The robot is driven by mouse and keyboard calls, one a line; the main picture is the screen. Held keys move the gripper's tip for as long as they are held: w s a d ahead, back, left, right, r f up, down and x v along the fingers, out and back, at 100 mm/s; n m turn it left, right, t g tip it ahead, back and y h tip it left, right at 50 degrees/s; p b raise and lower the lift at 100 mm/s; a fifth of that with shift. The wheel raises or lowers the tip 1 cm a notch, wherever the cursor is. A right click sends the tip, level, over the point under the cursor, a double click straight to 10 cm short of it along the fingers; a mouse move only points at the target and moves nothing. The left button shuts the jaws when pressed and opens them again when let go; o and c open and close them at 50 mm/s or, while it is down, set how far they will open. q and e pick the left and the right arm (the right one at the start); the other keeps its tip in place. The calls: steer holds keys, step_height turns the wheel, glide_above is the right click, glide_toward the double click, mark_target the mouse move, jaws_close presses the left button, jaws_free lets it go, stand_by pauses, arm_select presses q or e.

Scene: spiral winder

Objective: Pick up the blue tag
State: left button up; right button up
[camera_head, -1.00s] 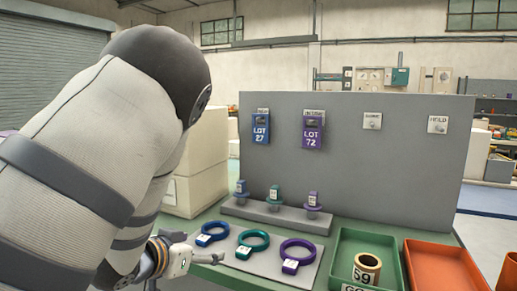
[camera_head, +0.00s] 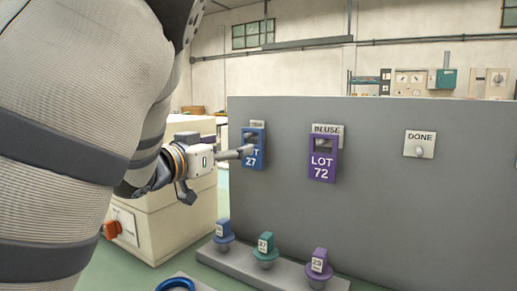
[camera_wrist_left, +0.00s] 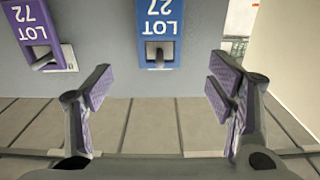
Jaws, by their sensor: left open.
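The blue tag (camera_head: 254,155), marked LOT 27, hangs on a peg at the left end of the grey board (camera_head: 380,220). My left gripper (camera_head: 215,170) is just left of the tag in the head view, one finger overlapping the tag's left edge. In the left wrist view the gripper (camera_wrist_left: 160,100) is open and empty, its fingers wide apart with nothing between them. My right gripper is not in view.
A purple tag (camera_head: 323,160), LOT 72, hangs right of the blue one under an IN USE label. An empty DONE peg (camera_head: 419,148) is further right. Blue, teal and purple knobs stand on a rail (camera_head: 290,275) below. Cream boxes (camera_head: 160,235) stand at left.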

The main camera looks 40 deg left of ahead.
arm_select(q)
steer(key=w, duration=0.8)
steer(key=shift+w+a+f, duration=0.35)
steer(key=shift+a+f, duration=0.05)
steer(key=shift+a, duration=0.05)
steer(key=c, duration=1.2)
